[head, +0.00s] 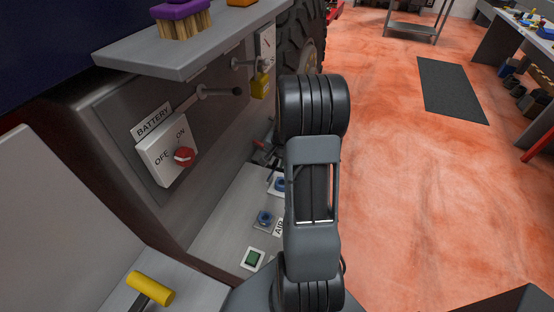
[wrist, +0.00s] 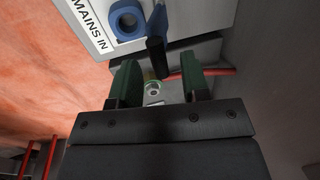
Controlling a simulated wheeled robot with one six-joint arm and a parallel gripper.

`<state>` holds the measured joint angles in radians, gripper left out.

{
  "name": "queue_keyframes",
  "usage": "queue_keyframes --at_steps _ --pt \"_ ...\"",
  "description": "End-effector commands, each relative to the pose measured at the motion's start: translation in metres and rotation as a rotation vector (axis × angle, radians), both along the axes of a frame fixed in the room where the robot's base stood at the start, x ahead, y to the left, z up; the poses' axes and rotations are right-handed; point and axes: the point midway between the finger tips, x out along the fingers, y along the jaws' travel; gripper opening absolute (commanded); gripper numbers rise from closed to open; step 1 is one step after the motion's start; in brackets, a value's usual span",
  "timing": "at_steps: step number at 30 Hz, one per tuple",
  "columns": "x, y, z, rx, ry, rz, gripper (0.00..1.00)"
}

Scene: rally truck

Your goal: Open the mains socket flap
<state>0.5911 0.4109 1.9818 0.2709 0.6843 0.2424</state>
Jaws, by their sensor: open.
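In the wrist view a blue round mains socket (wrist: 127,18) sits on a pale panel beside a "MAINS IN" label (wrist: 88,22). A dark blue flap (wrist: 156,38) stands out from the panel beside the socket, seen nearly edge-on. The socket's round opening is uncovered in this view. My gripper (wrist: 159,80) is open, with its green-padded fingers apart and nothing held between them. The flap's end lies just beyond the gap between the fingertips; I cannot tell whether it touches either. In the head view my arm hides the gripper and part of a blue socket (head: 280,185).
The head view shows another blue socket (head: 264,218) and a green square (head: 253,258) on the low panel. A battery switch (head: 167,150) and a grey shelf (head: 190,55) are at left. A yellow-handled object (head: 150,288) is lower left. Open red floor (head: 410,190) lies right.

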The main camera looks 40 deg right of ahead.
Motion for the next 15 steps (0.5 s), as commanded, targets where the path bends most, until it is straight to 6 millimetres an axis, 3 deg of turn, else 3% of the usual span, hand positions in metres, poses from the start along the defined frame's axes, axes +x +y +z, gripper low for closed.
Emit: queue_keyframes --at_steps 11,15 --pt "0.0003 0.0002 -0.0039 0.0 0.0 -0.001 0.42" --pt "0.0002 -0.0001 -0.0037 0.0 0.0 -0.001 0.3"
